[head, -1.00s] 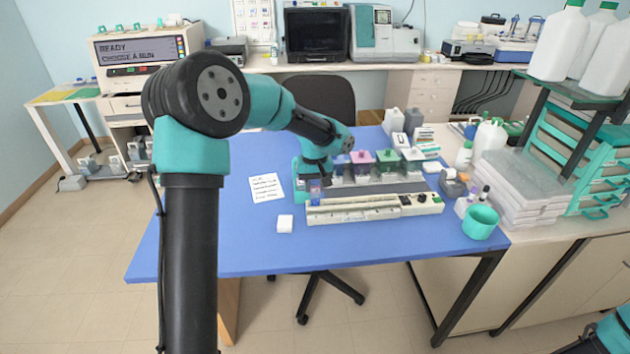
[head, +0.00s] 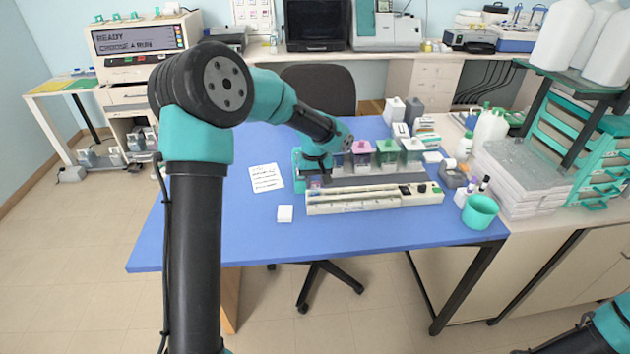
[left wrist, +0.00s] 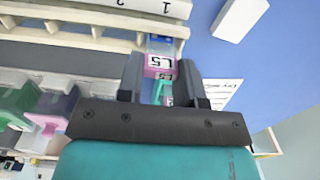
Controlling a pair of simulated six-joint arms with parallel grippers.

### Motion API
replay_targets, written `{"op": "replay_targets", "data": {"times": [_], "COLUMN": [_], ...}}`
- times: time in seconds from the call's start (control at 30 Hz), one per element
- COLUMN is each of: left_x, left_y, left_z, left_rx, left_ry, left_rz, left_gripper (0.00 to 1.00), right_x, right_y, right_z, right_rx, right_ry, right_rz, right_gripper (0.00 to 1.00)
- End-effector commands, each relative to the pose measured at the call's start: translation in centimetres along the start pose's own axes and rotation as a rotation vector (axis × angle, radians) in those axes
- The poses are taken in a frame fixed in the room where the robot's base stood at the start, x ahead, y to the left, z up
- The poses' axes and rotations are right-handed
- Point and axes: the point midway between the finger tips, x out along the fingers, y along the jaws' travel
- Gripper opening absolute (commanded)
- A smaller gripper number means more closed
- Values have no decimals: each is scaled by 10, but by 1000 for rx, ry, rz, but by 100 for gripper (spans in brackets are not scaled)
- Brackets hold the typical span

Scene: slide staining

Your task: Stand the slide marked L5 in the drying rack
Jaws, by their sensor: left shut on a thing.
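The slide marked L5 (left wrist: 159,62) is between the fingers of my left gripper (left wrist: 160,70) in the left wrist view, its label upside down. In the head view my left gripper (head: 316,181) points down at the left end of a long white rack (head: 350,204). That rack shows in the left wrist view (left wrist: 85,42) as pale rails beside the slide. I cannot tell whether the slide touches it. A teal holder (head: 298,172) stands behind the gripper, partly hidden.
Staining jars with pink (head: 362,158) and green (head: 387,156) contents stand behind the rack. A white block (head: 285,213) and a written card (head: 266,178) lie to the left. A teal cup (head: 480,211) stands at the right. The blue table's front is clear.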

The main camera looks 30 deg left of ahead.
Motion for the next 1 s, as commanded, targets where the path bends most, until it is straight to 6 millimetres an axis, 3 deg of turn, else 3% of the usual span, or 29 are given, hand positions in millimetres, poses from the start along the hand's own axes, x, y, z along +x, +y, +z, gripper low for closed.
{"op": "replay_targets", "data": {"times": [0.87, 0.9, 1.0], "left_x": [6, 7, 6], "left_y": [0, 0, 0], "left_z": [0, 0, 0], "left_rx": [0, 0, 0], "left_ry": [0, 0, 0], "left_rz": [0, 0, 0], "left_gripper": [10, 34, 44], "right_x": [0, 0, 0], "right_y": [0, 0, 0], "right_z": [0, 0, 0], "right_rx": [0, 0, 0], "right_ry": [0, 0, 0], "right_rz": [0, 0, 0], "right_gripper": [43, 43, 43]}}
